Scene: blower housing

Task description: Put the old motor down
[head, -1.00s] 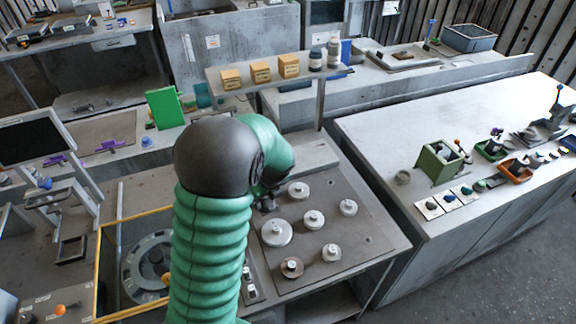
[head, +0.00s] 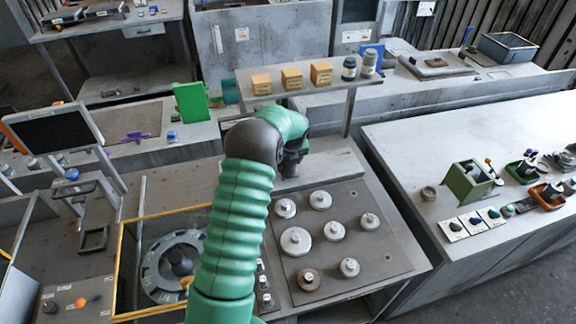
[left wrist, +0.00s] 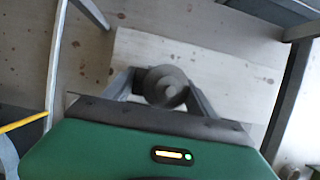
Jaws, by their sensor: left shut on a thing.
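My left gripper (head: 290,168) is over the left end of a pale board (head: 338,169) behind the dark mat. In the left wrist view its two fingers (left wrist: 165,95) are shut on a grey round motor (left wrist: 166,84), with the pale board (left wrist: 240,95) below. Whether the motor touches the board, I cannot tell. In the head view the held motor is mostly hidden by the gripper and arm. My right gripper is not in view.
Several round discs with knobs stand on the dark mat (head: 385,262), one of them brownish (head: 308,280). A yellow-edged box (head: 122,265) holds a round housing (head: 170,262). A raised shelf (head: 300,93) carries boxes and jars. The pale board's right part is clear.

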